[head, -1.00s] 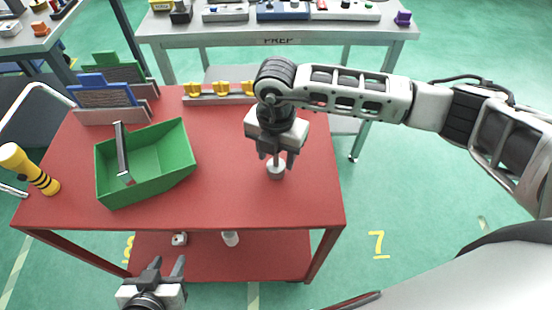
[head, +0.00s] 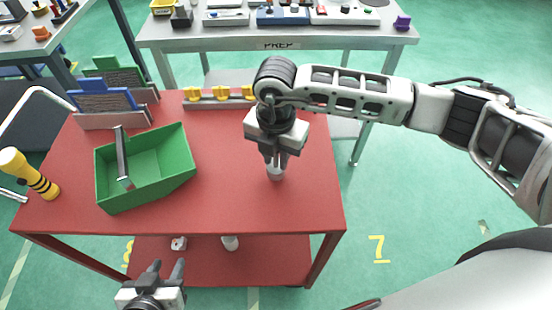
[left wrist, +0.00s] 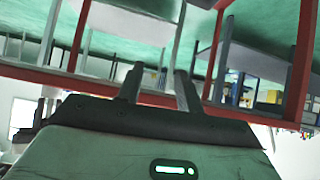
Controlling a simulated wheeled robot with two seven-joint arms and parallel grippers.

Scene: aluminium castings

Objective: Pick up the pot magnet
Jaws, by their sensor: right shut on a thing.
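The pot magnet (head: 276,174) is a small silvery round piece on the red table top, right of the green bin. My right gripper (head: 275,164) points down at it with its fingers closed around its upper part, which they hide. I cannot tell whether it touches the table. My left gripper (head: 169,269) is open and empty, low in front of the table. Its two fingers also show apart in the left wrist view (left wrist: 158,85).
A yellow and black flashlight (head: 30,174) is at the left edge. Blue and green board holders (head: 103,99) and a yellow-clipped rack (head: 219,97) stand at the back. The table's right front is clear.

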